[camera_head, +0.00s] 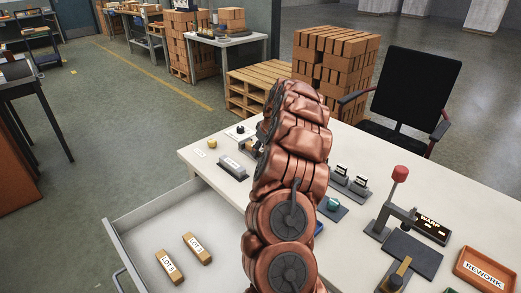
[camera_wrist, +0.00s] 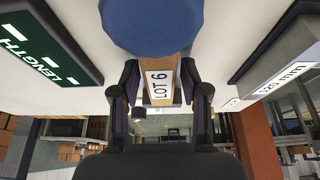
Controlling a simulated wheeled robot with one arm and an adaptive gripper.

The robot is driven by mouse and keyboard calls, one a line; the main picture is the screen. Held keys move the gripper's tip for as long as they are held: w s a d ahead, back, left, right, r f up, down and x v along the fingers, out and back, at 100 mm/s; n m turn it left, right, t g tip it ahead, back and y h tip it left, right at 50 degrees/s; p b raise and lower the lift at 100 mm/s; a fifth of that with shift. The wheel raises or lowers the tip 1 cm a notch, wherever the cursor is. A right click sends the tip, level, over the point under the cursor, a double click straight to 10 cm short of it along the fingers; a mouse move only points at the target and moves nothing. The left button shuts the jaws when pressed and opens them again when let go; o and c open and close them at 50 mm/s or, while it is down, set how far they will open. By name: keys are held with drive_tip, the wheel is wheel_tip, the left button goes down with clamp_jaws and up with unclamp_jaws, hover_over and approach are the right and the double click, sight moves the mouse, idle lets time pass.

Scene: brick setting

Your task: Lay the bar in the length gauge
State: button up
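A tan bar (camera_wrist: 160,91) with a white "LOT 6" label sits between the two fingers of my gripper (camera_wrist: 160,100) in the wrist view. The fingers lie close along both its sides and appear closed on it. Its far end is hidden by a round blue thing (camera_wrist: 152,25). A dark green block marked "LENGTH" (camera_wrist: 40,50) is at the left of the wrist view, apart from the bar. In the head view, my arm hides the gripper, the held bar and much of the table's middle.
An open drawer (camera_head: 140,229) holds two labelled tan bars (camera_head: 170,266). On the white table (camera_head: 340,262) are a grey block (camera_head: 236,168), a red-knobbed press (camera_head: 400,175), a "WARP" sign (camera_head: 433,228) and an orange "REWORK" tray (camera_head: 484,270). A black chair (camera_head: 415,90) stands behind.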

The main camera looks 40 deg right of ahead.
drive_tip(key=shift+o, duration=0.6)
drive_tip(key=shift+r, duration=0.25)
drive_tip(key=v, duration=1.2)
drive_tip(key=a+r+n+g+y, duration=0.1)
drive_tip(key=a+r+y, duration=0.15)
drive_tip(key=a, duration=1.55)
drive_tip(key=s+a+n+g, duration=0.1)
drive_tip(key=s+a, duration=0.2)
drive_tip(key=a, duration=0.5)
drive_tip(key=s+a+g, duration=0.1)
drive_tip(key=s+a, duration=0.3)
drive_tip(key=a, duration=0.3)
drive_tip(key=s+a+f+g, duration=0.1)
drive_tip(key=s+a+f, duration=0.1)
drive_tip(key=s, duration=0.7)
drive_tip(key=s+a+f+m+g+h, duration=0.1)
drive_tip(key=s+a+f, duration=0.1)
drive_tip(key=s+a, duration=0.3)
drive_tip(key=s+a+f+g+h, duration=0.1)
drive_tip(key=s+a, duration=0.3)
drive_tip(key=s, duration=1)
drive_tip(key=shift+f+m+g+b, duration=0.4)
drive_tip(key=shift+f+g, duration=0.2)
